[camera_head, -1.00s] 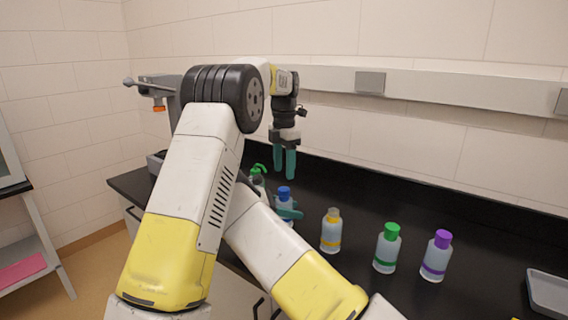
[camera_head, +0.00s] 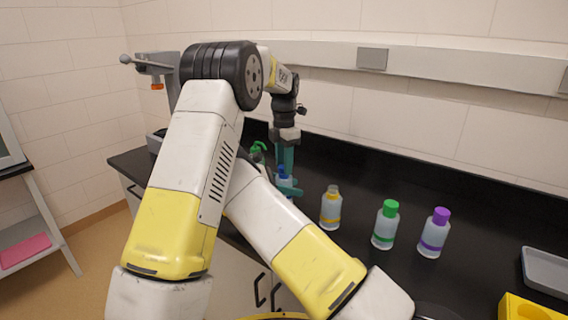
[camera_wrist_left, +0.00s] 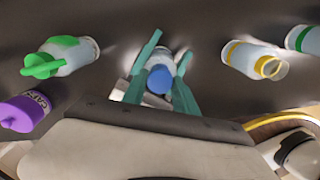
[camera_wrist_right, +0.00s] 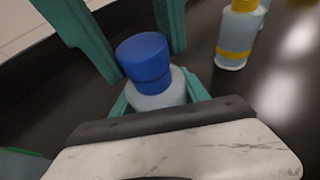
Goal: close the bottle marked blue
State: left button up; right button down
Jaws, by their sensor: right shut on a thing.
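The bottle marked blue (camera_head: 284,182) stands on the black bench, mostly hidden by grippers in the head view. Its blue cap (camera_wrist_right: 144,58) sits on top of the pale body (camera_wrist_right: 157,98) in the right wrist view; whether it is fully seated I cannot tell. My right gripper (camera_wrist_right: 158,100) is shut on the bottle's body from the side. My left gripper (camera_head: 285,172) points down from above, its teal fingers open and spread either side of the cap. The left wrist view shows the blue cap (camera_wrist_left: 159,80) from above between teal fingers.
A bottle with a yellow band (camera_head: 330,210), a green-capped bottle (camera_head: 386,226) and a purple-capped bottle (camera_head: 434,234) stand to the right. A green-topped bottle (camera_wrist_left: 64,56) and a purple container (camera_wrist_left: 25,110) are close on the other side. A grey tray (camera_head: 545,270) lies far right.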

pick_arm(q)
grip_shut()
jog(key=m, duration=0.6)
jog(key=shift+m, duration=0.3)
jog(key=m, duration=0.4)
jog(key=shift+m, duration=0.3)
jog(key=m, duration=0.5)
jog(key=o, duration=0.8)
grip_release()
